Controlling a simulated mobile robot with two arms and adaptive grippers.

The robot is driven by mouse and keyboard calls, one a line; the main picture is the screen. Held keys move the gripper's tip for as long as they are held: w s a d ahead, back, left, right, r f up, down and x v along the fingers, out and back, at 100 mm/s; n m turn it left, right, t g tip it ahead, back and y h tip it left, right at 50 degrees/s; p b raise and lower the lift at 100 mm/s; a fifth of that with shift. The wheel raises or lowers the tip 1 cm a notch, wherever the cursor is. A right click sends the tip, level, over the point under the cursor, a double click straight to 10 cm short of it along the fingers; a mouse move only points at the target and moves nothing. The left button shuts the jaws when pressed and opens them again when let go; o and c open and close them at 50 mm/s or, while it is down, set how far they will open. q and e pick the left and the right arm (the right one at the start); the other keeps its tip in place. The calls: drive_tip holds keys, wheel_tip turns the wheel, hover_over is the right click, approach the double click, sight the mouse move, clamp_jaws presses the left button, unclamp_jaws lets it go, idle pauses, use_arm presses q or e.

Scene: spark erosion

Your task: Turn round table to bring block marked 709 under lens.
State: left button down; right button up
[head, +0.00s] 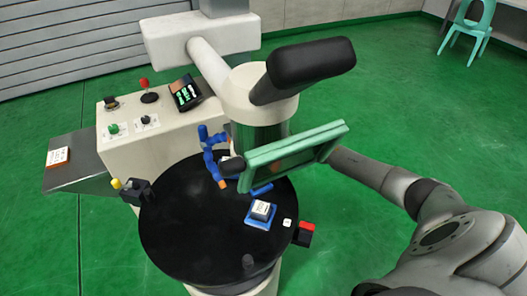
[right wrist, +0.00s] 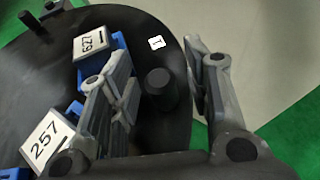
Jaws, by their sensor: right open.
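The black round table (head: 165,222) stands below a white microscope-like head (head: 258,95), which I take for the lens. A white-topped block (head: 261,208) in a blue holder sits on its front right; its mark is too small to read. In the right wrist view, blocks marked 627 (right wrist: 93,42) and 257 (right wrist: 46,142) sit in blue holders. No mark 709 is readable. My right gripper (right wrist: 157,55) is open over the table edge, with a black peg (right wrist: 160,88) showing between its fingers. My left gripper is out of view.
The green frame (head: 252,181) hangs over the table's right side. Blue jointed hoses (head: 211,160) reach over the back. A control box (head: 150,140) with knobs and a small display (head: 186,93) stands behind left. A red-and-black part (head: 305,233) sits at the right rim.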

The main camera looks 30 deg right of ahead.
drive_tip(key=v, duration=1.2)
idle(0.4)
